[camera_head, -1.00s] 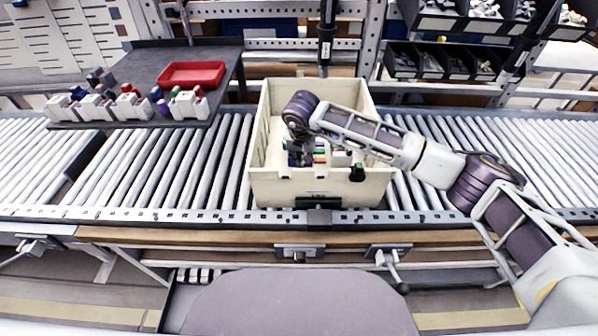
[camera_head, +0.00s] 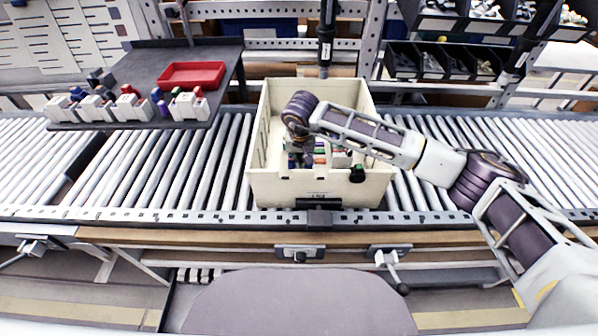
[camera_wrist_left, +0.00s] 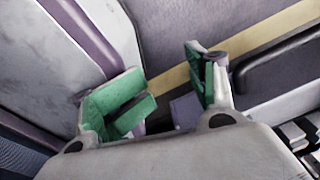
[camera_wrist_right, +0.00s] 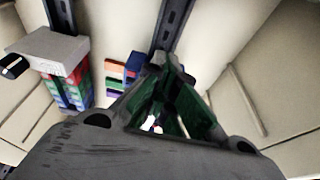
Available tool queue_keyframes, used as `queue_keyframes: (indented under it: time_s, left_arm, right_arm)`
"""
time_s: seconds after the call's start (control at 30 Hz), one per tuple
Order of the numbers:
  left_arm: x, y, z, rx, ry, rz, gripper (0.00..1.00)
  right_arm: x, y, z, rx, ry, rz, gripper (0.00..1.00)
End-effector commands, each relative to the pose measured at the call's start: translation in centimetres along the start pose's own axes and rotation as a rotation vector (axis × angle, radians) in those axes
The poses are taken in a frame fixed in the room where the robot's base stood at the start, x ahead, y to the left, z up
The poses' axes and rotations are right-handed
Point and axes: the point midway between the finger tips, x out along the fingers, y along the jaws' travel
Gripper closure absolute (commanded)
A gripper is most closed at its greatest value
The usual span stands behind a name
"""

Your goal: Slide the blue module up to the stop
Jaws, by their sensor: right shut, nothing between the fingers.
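A blue module (camera_wrist_right: 132,66) shows in the right wrist view, on the floor of the cream bin (camera_head: 318,186), beside orange and green modules and a dark rail (camera_wrist_right: 172,22). My right gripper (camera_wrist_right: 160,72) is shut and empty, pointing down into the bin. Its tips are close to the right of the blue module; I cannot tell if they touch it. In the head view my right gripper (camera_head: 302,146) hides part of the modules. My left gripper (camera_wrist_left: 165,92) is open and empty, shown only in its wrist view, away from the bin.
A grey block (camera_wrist_right: 48,48) sits above stacked coloured modules (camera_wrist_right: 72,88) at the bin's left in the right wrist view. The bin walls surround my right gripper. A side table (camera_head: 140,68) holds a red tray (camera_head: 192,75) and white fixtures. Conveyor rollers (camera_head: 165,165) are clear.

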Motion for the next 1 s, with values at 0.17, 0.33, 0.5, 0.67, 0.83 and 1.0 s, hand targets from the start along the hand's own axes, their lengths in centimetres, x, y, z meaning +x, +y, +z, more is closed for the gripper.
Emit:
queue_keyframes:
  time_s: [0.17,0.33,0.5,0.67,0.83,1.0]
  left_arm:
    - [0.0,0.1,0.1,0.000,-0.001,0.001,0.43]
    - [0.0,0.1,0.0,0.000,0.000,0.002,0.43]
    - [-0.1,0.2,0.0,0.000,0.000,0.002,0.43]
    - [-0.5,0.1,-0.1,0.000,0.001,0.002,0.43]
    - [-1.1,0.1,-0.2,0.000,0.002,0.002,0.43]
    - [-1.6,0.1,-0.3,0.000,0.002,0.002,0.43]
  right_arm:
    - [0.9,0.5,0.7,-0.001,-0.020,0.015,1.00]
    - [0.9,0.5,0.7,-0.001,-0.019,0.015,1.00]
    - [0.7,0.5,0.7,-0.001,-0.018,0.015,1.00]
    - [-0.3,0.4,0.4,-0.002,-0.016,0.014,1.00]
    - [-2.0,0.2,0.0,-0.002,-0.010,0.010,1.00]
    - [-3.6,0.1,-0.4,-0.003,-0.007,0.007,1.00]
